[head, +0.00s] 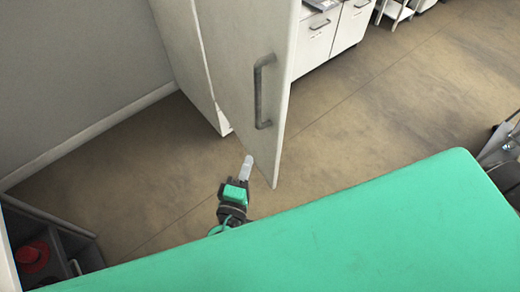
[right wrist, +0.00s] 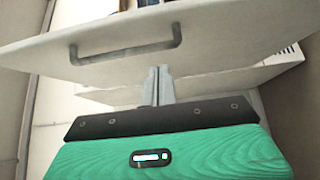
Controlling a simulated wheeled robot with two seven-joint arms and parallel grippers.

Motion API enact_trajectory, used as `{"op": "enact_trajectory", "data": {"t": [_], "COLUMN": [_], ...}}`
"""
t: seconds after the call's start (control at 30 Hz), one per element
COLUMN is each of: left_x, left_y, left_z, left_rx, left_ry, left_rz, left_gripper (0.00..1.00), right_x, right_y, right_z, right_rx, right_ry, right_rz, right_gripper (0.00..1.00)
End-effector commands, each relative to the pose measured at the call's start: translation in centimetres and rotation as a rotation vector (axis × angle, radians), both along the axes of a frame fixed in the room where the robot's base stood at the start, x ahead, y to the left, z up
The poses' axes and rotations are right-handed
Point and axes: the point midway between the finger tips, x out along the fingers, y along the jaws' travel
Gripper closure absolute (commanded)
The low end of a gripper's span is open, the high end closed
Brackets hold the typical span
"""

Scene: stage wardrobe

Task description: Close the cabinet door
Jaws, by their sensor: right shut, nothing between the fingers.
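The white cabinet door (head: 237,60) stands open, swung out from the tall white cabinet (head: 185,50) behind it. A grey bar handle (head: 257,92) is on its face. In the right wrist view the door (right wrist: 225,35) crosses above the fingers, with its handle (right wrist: 125,53) to the upper left. My right gripper (head: 248,158) is shut and empty, near the door's lower edge; its fingertips also show in the right wrist view (right wrist: 158,70). I cannot tell whether they touch the door. My left gripper is not in view.
White drawer units (head: 318,40) stand behind the door at the top. A dark shelf (head: 75,240) with a red hat (head: 32,257) is at the lower left. A metal item (head: 500,145) is at the right edge. The brown floor (head: 390,120) right of the door is clear.

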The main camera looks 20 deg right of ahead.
Motion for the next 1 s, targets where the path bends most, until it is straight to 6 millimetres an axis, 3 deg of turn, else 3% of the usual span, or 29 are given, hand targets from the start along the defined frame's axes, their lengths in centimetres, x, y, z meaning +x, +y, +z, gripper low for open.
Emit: {"op": "enact_trajectory", "data": {"t": [0.53, 0.73, 1.0], "left_x": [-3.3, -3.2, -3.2], "left_y": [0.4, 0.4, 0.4], "left_z": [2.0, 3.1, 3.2], "left_rx": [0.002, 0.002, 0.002], "left_ry": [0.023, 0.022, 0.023], "left_rz": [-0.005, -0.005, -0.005], "left_gripper": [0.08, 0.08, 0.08], "right_x": [8.4, 8.7, 8.8], "right_y": [-5.8, -8.5, -9.3], "right_z": [0.4, 0.2, -0.1], "right_rx": [-0.004, -0.004, 0.000], "right_ry": [0.001, 0.004, 0.004], "right_rz": [0.001, 0.003, 0.002], "right_gripper": [1.00, 1.00, 1.00]}}
